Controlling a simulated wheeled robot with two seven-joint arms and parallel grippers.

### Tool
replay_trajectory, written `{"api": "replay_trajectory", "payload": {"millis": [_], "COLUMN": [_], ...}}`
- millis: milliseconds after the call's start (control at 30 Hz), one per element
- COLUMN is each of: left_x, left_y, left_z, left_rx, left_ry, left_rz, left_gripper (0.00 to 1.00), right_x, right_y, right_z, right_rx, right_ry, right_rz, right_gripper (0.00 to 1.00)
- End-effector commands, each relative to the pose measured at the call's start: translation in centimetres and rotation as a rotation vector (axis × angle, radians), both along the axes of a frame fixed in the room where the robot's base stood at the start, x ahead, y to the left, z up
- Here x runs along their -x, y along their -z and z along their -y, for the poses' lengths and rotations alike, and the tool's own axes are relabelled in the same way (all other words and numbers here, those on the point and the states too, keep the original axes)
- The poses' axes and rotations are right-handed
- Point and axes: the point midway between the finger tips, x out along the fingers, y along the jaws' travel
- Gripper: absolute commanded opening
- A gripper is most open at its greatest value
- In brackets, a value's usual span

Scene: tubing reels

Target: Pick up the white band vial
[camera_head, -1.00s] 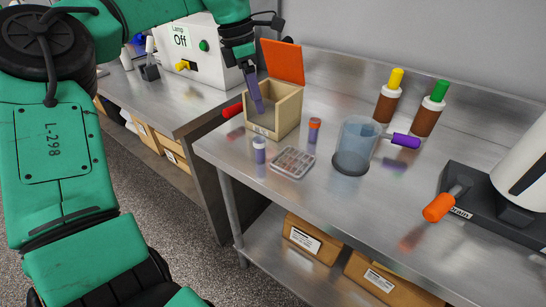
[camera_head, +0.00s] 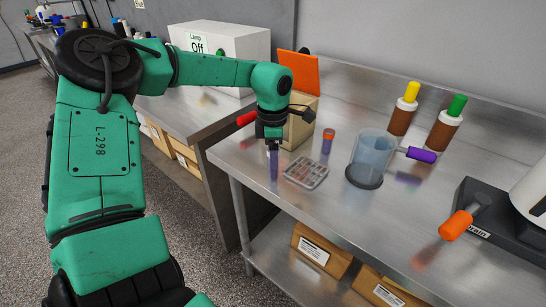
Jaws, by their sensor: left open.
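My left gripper (camera_head: 273,164) is open and points straight down at the front left of the metal bench, beside the sample rack. A second purple vial with an orange top (camera_head: 328,141) stands upright to the right, apart from the gripper. My right gripper is not in view.
A grey compartment tray (camera_head: 306,173) lies just right of my gripper. A wooden box (camera_head: 300,128) with a raised orange lid (camera_head: 291,72) stands behind. A clear vessel (camera_head: 372,155) with a purple handle, brown bottles (camera_head: 403,116) and a dark orange-handled device (camera_head: 500,215) stand further right.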

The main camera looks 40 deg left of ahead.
Motion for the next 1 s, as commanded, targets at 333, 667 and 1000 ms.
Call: {"api": "replay_trajectory", "payload": {"millis": [333,667,1000], "left_x": [0.0,-0.1,-0.2], "left_y": [0.0,-0.3,-7.0], "left_z": [0.0,0.0,-0.1], "left_rx": [0.000,0.000,-0.004], "left_ry": [0.000,0.000,-0.001], "left_rz": [0.001,0.003,0.010], "left_gripper": [0.01,0.00,0.00], "right_x": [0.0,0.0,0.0], "right_y": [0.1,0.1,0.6], "right_z": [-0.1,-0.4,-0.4], "right_rx": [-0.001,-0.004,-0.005], "right_ry": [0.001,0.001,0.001], "right_rz": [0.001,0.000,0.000], "right_gripper": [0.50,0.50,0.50]}}
